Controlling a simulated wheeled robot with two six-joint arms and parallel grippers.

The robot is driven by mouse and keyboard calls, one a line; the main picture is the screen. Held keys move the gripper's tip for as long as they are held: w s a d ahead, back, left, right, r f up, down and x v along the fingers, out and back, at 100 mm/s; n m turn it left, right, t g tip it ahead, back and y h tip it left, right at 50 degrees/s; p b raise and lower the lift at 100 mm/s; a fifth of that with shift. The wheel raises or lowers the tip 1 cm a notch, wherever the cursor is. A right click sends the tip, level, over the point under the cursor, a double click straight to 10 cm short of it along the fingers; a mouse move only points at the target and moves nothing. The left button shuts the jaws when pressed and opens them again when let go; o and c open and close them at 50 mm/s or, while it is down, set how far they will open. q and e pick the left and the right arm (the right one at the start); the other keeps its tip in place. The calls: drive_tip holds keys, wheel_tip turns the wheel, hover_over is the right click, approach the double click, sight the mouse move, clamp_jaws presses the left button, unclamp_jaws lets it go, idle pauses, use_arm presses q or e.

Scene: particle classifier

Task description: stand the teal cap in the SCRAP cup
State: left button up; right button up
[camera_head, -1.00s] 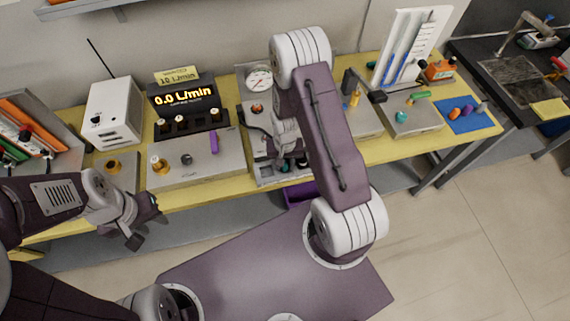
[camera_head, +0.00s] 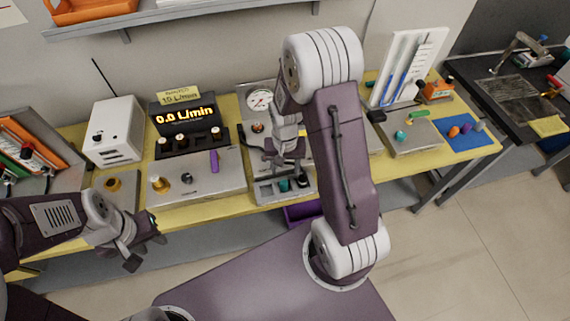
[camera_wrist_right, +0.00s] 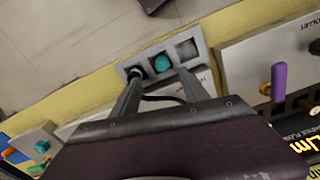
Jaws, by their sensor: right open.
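A teal cap (camera_head: 283,185) stands in the middle compartment of a grey three-part cup tray (camera_head: 265,198) at the bench's front edge. In the right wrist view the teal cap (camera_wrist_right: 161,63) shows round from above, with an empty square compartment (camera_wrist_right: 187,49) on one side and a dark piece (camera_wrist_right: 136,73) in the other. No SCRAP label is readable. My right gripper (camera_head: 287,163) is open and empty above the tray; its fingers (camera_wrist_right: 161,88) are apart, just short of the cap in the picture. My left gripper (camera_head: 147,248) is open and empty before the bench.
Another teal piece (camera_head: 400,135) and a green one (camera_head: 419,114) are on a grey plate at the right. A blue mat (camera_head: 461,139) holds several small pieces. A grey panel with knobs (camera_head: 197,181) stands left of the tray. A purple bin (camera_head: 302,212) is below the bench edge.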

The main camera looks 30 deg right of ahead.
drive_tip(key=s+a+r+n+t, duration=0.1)
drive_tip(key=s+a+r+n, duration=0.3)
drive_tip(key=s+r, duration=0.3)
drive_tip(key=shift+s+a+r+n, duration=0.25)
drive_tip(key=shift+s+r+n, duration=0.1)
drive_tip(key=shift+r+n, duration=0.1)
